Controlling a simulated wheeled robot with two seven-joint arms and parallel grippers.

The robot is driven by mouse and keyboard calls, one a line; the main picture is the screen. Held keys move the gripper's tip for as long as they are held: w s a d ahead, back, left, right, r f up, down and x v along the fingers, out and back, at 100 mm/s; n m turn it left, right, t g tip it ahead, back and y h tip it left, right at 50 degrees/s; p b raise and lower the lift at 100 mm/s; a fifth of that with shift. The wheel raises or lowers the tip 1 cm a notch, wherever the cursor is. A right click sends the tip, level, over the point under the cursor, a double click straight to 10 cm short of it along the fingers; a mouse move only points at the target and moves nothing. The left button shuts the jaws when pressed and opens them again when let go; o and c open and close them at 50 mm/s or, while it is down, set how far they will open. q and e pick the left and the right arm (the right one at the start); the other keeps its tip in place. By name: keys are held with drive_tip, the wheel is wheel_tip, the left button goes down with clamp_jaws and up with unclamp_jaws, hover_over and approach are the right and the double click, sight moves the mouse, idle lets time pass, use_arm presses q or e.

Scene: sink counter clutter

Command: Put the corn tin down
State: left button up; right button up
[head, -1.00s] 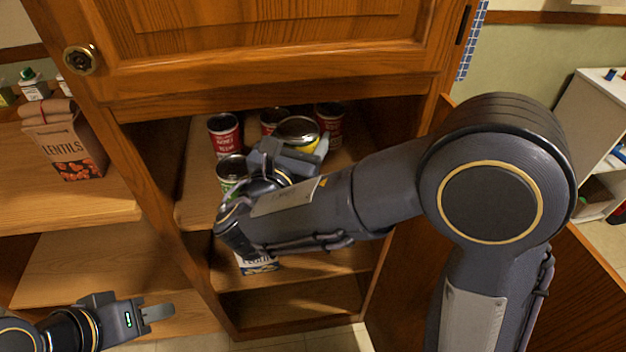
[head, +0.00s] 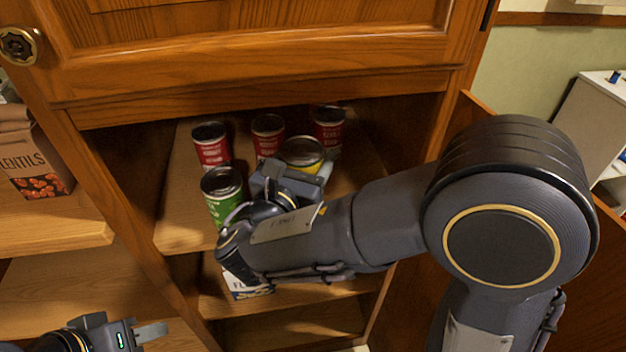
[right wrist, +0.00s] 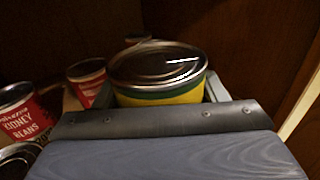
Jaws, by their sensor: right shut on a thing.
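The corn tin (head: 303,153) is yellow with a green band and a metal lid. It is upright over the cupboard shelf (head: 180,225), in front of the red tins. My right gripper (head: 300,168) is shut on it. In the right wrist view the tin (right wrist: 160,97) sits between the fingers (right wrist: 155,100). Its base is hidden, so I cannot tell whether it touches the shelf. My left gripper (head: 150,333) is low at the left, away from the shelf; its fingers show side-on and the gap between them is not clear.
Red tins (head: 211,146), (head: 268,136), (head: 329,127) stand at the back of the shelf, one labelled kidney beans (right wrist: 22,115). A green tin (head: 222,195) stands at the front left, close to my right gripper. Cupboard walls close in both sides. A lentils bag (head: 35,165) is on the left counter.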

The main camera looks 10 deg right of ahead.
drive_tip(key=shift+w+d+f, duration=0.4)
drive_tip(key=shift+d+f, duration=0.2)
drive_tip(key=shift+f, duration=0.2)
drive_tip(key=shift+w+d+f+b, duration=0.15)
drive_tip(key=shift+f+b, duration=0.3)
drive_tip(key=shift+f, duration=0.5)
drive_tip(key=shift+w+d+f+b, duration=0.1)
drive_tip(key=shift+f+b, duration=0.35)
drive_tip(key=shift+f, duration=0.45)
drive_tip(key=shift+s, duration=0.1)
drive_tip(key=shift+f, duration=0.2)
drive_tip(key=o, duration=1.4)
drive_tip(key=shift+o, duration=0.2)
drive_tip(key=shift+r, duration=0.3)
drive_tip(key=p+v, duration=0.1)
drive_tip(key=v, duration=1.1)
drive_tip(key=shift+f, duration=0.15)
